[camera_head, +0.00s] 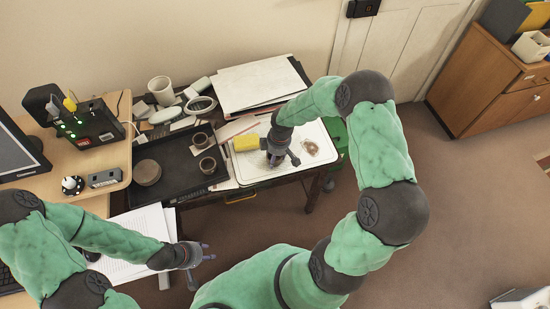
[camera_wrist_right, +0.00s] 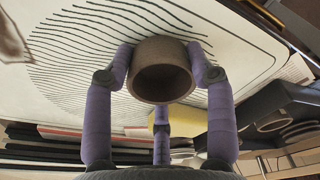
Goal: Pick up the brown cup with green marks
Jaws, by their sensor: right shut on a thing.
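A brown cup (camera_wrist_right: 162,70) shows in the right wrist view, between the purple fingers of my right gripper. The gripper is shut on it. The open mouth of the cup faces the camera, and I see no green marks on this side. In the head view my right gripper (camera_head: 282,158) is over the white board (camera_head: 312,134), and the cup in it is hidden. My left gripper (camera_head: 206,258) is open and empty, beside the papers at the lower left.
A yellow block (camera_head: 246,142) lies on the white board, left of my right gripper. A round brown lidded piece (camera_head: 147,172) is in the dark tray. A wooden cabinet (camera_head: 495,85) stands far right.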

